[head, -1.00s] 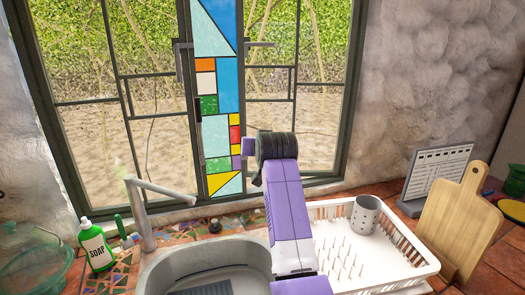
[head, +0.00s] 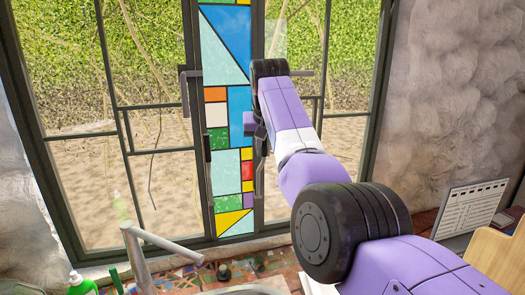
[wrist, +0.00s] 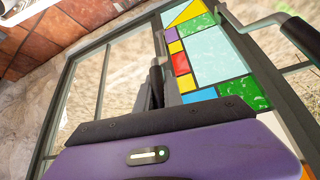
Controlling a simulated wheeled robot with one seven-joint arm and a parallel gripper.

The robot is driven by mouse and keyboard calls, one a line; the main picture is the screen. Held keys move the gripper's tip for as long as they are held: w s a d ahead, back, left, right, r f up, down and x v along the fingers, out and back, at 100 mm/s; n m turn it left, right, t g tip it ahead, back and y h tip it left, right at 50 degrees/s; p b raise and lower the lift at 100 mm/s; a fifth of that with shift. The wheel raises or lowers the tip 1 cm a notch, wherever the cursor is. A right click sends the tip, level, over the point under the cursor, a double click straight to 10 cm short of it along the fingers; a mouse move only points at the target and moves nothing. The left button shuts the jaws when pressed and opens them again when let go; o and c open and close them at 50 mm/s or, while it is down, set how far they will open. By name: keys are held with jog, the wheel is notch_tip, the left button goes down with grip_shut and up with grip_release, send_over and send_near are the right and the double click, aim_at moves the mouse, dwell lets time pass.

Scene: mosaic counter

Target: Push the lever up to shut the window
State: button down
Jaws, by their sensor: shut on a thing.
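The window (head: 195,110) has dark metal frames with a stained-glass strip (head: 228,120) in the middle. A dark lever (head: 260,178) hangs down on the right side of this strip. It also shows in the wrist view (wrist: 156,85), just past the jaws. My gripper (head: 257,140) is in front of the right-hand frame and shut on this lever; the arm partly hides the contact. A second dark lever (head: 207,147) points down on the left side of the strip, apart from the gripper; it also shows in the wrist view (wrist: 298,35).
A tap (head: 150,237) and a green soap bottle (head: 80,284) stand below at the left. A calendar-like stand (head: 468,212) and a wooden board (head: 495,258) are at the lower right.

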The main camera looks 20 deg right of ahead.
jog(key=shift+w+r, duration=0.1)
jog(key=shift+w, duration=0.15)
dwell(0.3)
jog(key=c, duration=1.5)
grip_release()
jog(key=shift+w, duration=0.15)
jog(key=shift+b+v, duration=1.45)
jog(key=shift+v, duration=2.45)
